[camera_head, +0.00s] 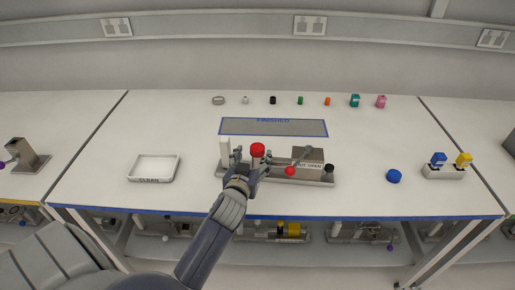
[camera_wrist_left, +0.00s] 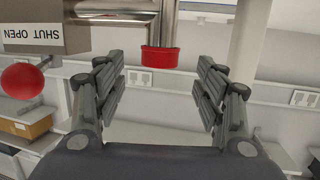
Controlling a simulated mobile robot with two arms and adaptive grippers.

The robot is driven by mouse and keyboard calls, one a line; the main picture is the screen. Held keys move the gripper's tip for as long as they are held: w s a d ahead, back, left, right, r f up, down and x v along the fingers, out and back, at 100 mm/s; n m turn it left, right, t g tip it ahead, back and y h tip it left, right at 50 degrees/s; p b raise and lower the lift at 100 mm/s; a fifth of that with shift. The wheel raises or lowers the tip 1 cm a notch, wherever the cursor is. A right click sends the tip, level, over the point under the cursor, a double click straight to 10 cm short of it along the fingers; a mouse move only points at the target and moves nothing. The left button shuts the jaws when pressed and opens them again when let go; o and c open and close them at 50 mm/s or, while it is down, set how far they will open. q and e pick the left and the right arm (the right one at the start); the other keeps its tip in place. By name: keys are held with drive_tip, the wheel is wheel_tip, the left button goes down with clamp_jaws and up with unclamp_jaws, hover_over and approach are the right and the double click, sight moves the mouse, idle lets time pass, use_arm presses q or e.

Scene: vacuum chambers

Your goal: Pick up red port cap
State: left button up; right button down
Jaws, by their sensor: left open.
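The red port cap (camera_head: 257,148) sits on top of an upright metal port of the vacuum chamber assembly (camera_head: 312,181) on the table. In the left wrist view the red cap (camera_wrist_left: 160,57) shows below its metal port, centred between my fingers. My left gripper (camera_head: 252,159) is open at the cap, with a finger on each side. In the wrist view clear gaps show between the cap and both fingers of my left gripper (camera_wrist_left: 160,75), so it does not hold the cap. My right gripper is not in view.
A red ball handle (camera_head: 290,171) and a white cylinder (camera_head: 225,149) stand close to the cap. A white CLEAN tray (camera_head: 134,170) is at left. A blue cap (camera_head: 393,176) lies at right. The blue-edged FINISHED mat (camera_head: 235,127) behind is empty.

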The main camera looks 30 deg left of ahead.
sight(256, 150)
use_arm(q)
drive_tip(key=shift+p+x, duration=0.6)
drive_tip(key=shift+x, duration=2.45)
drive_tip(key=shift+d+r, duration=0.1)
drive_tip(key=c, duration=0.9)
